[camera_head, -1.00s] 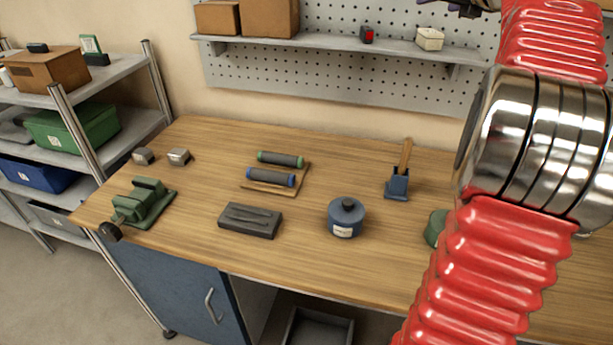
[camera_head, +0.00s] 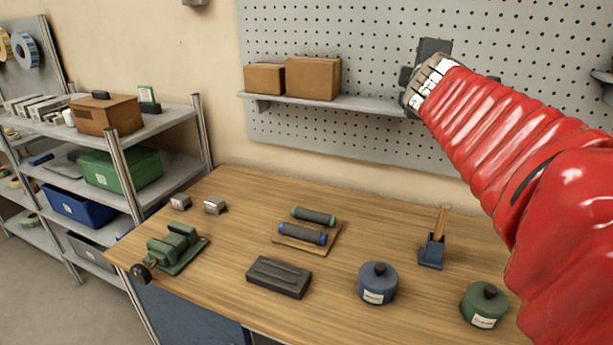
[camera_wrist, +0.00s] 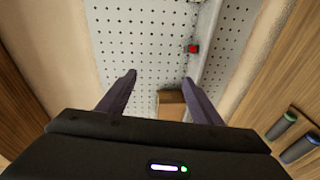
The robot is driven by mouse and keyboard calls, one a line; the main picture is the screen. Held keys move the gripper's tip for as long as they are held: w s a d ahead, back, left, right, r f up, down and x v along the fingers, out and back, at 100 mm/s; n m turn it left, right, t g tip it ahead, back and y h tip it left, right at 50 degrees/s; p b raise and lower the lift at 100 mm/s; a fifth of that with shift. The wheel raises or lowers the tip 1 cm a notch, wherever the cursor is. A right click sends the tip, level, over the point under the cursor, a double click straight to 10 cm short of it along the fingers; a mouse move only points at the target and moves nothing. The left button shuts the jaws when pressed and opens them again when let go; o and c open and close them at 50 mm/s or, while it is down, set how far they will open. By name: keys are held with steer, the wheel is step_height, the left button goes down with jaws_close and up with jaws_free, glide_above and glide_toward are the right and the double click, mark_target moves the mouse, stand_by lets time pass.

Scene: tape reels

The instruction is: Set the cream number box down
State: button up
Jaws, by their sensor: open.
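My gripper shows in the wrist view (camera_wrist: 160,80), with its two dark fingers apart and nothing between them. In the head view my red-sleeved arm reaches up to the wall shelf (camera_head: 350,105), and the gripper's dark end is partly hidden behind the wrist. I cannot make out the cream number box in either current view; my arm covers the right part of the shelf in the head view. A small red and black item (camera_wrist: 193,48) sits on the shelf in the wrist view, beyond the fingertips.
Cardboard boxes (camera_head: 313,78) stand on the shelf's left part. The workbench (camera_head: 225,250) holds a green device (camera_head: 176,248), a dark block (camera_head: 279,277), two rollers, blue (camera_head: 377,284) and green (camera_head: 484,304) canisters and a blue holder (camera_head: 432,250). A storage rack (camera_head: 125,170) stands at left.

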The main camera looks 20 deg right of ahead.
steer(key=s+a+f+m+g+y, duration=0.4)
steer(key=s+a+f, duration=0.8)
steer(key=f, duration=0.4)
steer(key=s+a+f+m+g+y, duration=0.4)
steer(key=s+a+f+m, duration=0.3)
steer(key=s+a+f, duration=0.5)
steer(key=a+f+g, duration=0.1)
steer(key=a+f, duration=0.2)
steer(key=f, duration=0.2)
steer(key=shift+s, duration=0.15)
steer(key=shift+c, duration=0.2)
